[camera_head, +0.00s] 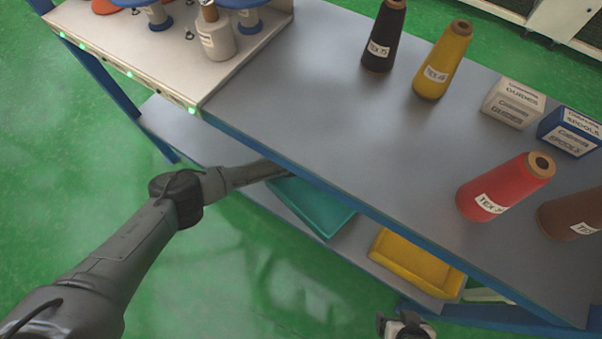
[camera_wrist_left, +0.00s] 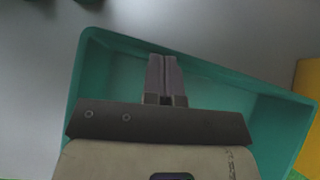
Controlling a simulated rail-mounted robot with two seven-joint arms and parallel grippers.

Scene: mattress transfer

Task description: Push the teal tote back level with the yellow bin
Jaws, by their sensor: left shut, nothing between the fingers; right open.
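The teal tote (camera_head: 318,208) sits on the lower shelf, partly hidden under the tabletop. The yellow bin (camera_head: 415,265) stands to its right on the same shelf, with a gap between them. My left arm reaches under the tabletop edge, and its gripper is hidden in the head view. In the left wrist view my left gripper (camera_wrist_left: 163,60) is shut and empty, over the teal tote (camera_wrist_left: 85,75), its tips at the far wall. I cannot tell whether they touch. The yellow bin (camera_wrist_left: 309,80) shows at the right edge there. My right gripper (camera_head: 406,322) is open at the bottom, clear of both containers.
The tabletop (camera_head: 310,100) overhangs the lower shelf (camera_head: 185,130). It carries a black cone (camera_head: 384,35), a yellow cone (camera_head: 443,60), a red cone (camera_head: 505,187), a brown cone (camera_head: 572,213) and two small boxes (camera_head: 513,103). Green floor lies open in front.

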